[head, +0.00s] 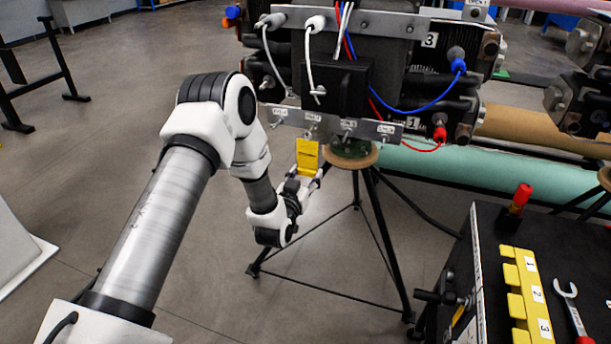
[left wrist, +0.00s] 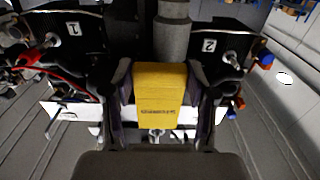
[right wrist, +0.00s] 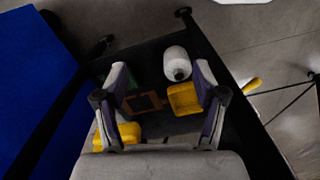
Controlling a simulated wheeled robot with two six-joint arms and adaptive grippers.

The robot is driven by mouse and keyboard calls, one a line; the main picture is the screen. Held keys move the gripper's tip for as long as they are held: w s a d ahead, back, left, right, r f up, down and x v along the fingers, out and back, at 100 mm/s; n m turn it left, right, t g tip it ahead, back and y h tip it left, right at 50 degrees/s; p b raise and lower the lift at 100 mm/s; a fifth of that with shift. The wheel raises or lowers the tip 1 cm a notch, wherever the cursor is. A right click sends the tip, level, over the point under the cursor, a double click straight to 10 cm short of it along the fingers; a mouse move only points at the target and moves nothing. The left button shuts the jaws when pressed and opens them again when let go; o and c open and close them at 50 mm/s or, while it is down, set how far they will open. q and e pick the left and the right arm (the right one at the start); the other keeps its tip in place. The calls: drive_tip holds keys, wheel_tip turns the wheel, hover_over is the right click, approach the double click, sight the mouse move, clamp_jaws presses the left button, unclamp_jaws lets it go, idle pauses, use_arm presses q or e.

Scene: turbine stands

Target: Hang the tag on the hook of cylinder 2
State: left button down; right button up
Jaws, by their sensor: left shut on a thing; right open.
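My left gripper (head: 304,180) is shut on a yellow tag (head: 307,155) and holds it upright just below the metal hook plate (head: 330,122). The plate carries several small labelled hooks; the label text is too small to read. The tag is under the second hook from the left (head: 311,132); I cannot tell whether they touch. In the left wrist view the tag (left wrist: 160,92) fills the space between the fingers and hides part of the plate. Cylinder 2, marked by a "2" label (left wrist: 209,45), shows there on the right. My right gripper (right wrist: 160,75) is open and empty.
A black cart (head: 490,255) at lower right holds a yellow numbered rack (head: 525,295), a wrench (head: 570,310) and a red-topped tool (head: 520,198). A black tripod stand (head: 380,225) rises under the machine. Cables (head: 410,105) hang in front of it.

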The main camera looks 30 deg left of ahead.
use_arm(q)
drive_tip(key=shift+w, duration=0.15)
drive_tip(key=shift+c, duration=1.3)
unclamp_jaws()
drive_tip(key=shift+o, duration=0.8)
drive_tip(key=shift+p+v, duration=0.3)
drive_tip(key=shift+v, duration=0.6)
drive_tip(key=v, duration=0.5)
drive_tip(key=shift+a+p, duration=0.1)
drive_tip(key=shift+p, duration=0.25)
drive_tip(key=shift+s, duration=0.2)
